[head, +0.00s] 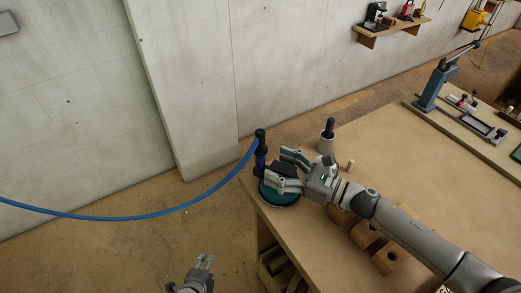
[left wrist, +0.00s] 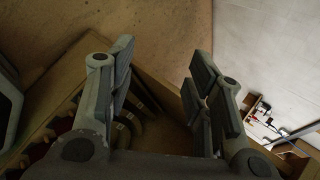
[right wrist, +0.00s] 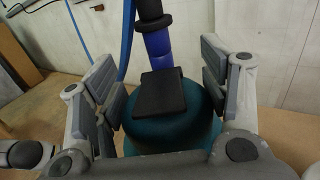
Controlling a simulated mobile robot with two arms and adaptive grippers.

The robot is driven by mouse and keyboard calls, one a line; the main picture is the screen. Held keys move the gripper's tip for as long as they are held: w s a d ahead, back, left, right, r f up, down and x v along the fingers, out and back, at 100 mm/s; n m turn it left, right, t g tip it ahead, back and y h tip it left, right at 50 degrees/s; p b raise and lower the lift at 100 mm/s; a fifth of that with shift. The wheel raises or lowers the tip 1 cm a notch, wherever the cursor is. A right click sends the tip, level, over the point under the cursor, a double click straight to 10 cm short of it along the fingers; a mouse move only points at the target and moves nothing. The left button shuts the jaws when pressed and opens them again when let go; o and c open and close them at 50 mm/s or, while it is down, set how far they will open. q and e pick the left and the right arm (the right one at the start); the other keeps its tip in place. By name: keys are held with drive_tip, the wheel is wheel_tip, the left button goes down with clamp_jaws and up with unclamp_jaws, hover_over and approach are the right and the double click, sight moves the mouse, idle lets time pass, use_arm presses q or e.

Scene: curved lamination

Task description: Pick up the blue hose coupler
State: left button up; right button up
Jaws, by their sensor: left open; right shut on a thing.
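The blue hose coupler (head: 260,158) stands upright at the table's near-left corner, with a black top and a blue hose (head: 140,216) running off to the left. In the right wrist view the blue coupler (right wrist: 158,46) rises behind a black pad on a teal round body (right wrist: 170,128). My right gripper (head: 276,172) is around the teal body, one finger on each side, shut on it; the exact contact is hard to see. My left gripper (head: 206,262) is open and empty, low beside the table; its spread fingers show in the left wrist view (left wrist: 160,85).
A blue-grey press (head: 436,85) stands at the back right. Shelves (head: 392,30) hang on the wall. The floor left of the table is clear.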

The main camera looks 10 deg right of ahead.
use_arm(q)
drive_tip(key=w+d+r+m+t+h, duration=0.1)
drive_tip(key=w+d+r+m, duration=0.2)
drive_tip(key=r, duration=0.3)
drive_tip(key=w+d+r+m+t+h, duration=0.1)
drive_tip(key=w+d+r+m, duration=0.15)
drive_tip(key=r, duration=0.25)
drive_tip(key=m+t+h, duration=0.5)
drive_tip(key=m, duration=1)
approach(259, 143)
drive_tip(key=x, duration=0.5)
drive_tip(key=shift+w+d+f, duration=0.15)
drive_tip(key=shift+d+f, duration=0.2)
drive_tip(key=shift+d, duration=0.15)
drive_tip(key=shift+w+a+x, duration=0.1)
drive_tip(key=shift+a+x, duration=0.1)
drive_tip(key=shift+x, duration=1.2)
drive_tip(key=shift+w+a+x, duration=0.1)
drive_tip(key=shift+a+x, duration=0.1)
drive_tip(key=shift+x, duration=1.15)
drive_tip(key=shift+r, duration=0.2)
clamp_jaws()
